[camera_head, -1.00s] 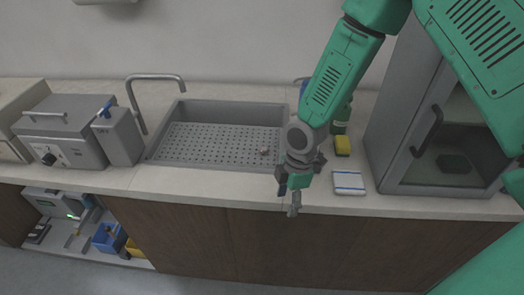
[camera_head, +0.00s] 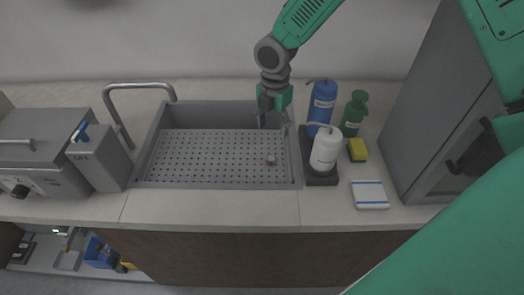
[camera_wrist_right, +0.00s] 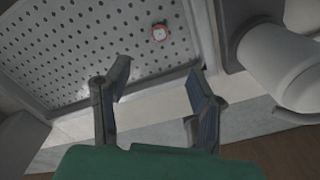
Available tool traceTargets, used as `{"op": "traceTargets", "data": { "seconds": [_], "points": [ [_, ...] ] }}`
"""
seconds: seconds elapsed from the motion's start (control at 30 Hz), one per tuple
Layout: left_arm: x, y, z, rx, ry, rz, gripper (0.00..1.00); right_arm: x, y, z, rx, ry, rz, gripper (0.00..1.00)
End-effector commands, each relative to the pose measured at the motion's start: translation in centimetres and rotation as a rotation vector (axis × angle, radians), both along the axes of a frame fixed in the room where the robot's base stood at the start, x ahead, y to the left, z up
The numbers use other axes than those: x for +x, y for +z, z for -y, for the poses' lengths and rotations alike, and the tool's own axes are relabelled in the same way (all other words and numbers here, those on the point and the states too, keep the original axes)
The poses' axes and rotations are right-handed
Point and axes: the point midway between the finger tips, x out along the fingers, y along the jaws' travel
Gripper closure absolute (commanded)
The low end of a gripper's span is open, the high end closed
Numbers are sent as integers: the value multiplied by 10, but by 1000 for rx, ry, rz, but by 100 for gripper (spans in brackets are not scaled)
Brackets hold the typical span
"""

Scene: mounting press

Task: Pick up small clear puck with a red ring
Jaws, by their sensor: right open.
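The small clear puck with a red ring (camera_head: 271,160) lies on the perforated floor of the sink, near its right wall. In the right wrist view the puck (camera_wrist_right: 159,32) shows a pale top and a red rim, beyond the fingertips and apart from them. My right gripper (camera_head: 272,122) is over the back right part of the sink, above and behind the puck in the head view. Its two fingers (camera_wrist_right: 160,85) are spread with nothing between them. My left gripper is out of view.
The grey sink (camera_head: 150,150) has raised walls. Right of it stand a white bottle (camera_head: 325,152), a blue bottle (camera_head: 321,103) and a green bottle (camera_head: 353,115). A faucet (camera_head: 140,87) arches at the left.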

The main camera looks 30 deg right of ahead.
Motion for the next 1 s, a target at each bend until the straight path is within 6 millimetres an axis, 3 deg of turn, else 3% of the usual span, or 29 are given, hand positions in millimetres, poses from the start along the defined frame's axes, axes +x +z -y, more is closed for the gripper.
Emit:
{"op": "traceTargets", "data": {
  "seconds": [0.4,0.63,1.0],
  "points": [
    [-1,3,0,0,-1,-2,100,2,-73,-3,-5,0,-6,50],
    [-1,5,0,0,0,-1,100,2,-89,-2,-2,-1,-5,50],
    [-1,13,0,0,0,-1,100,8,-134,-2,-1,-1,-4,50]
  ]
}}
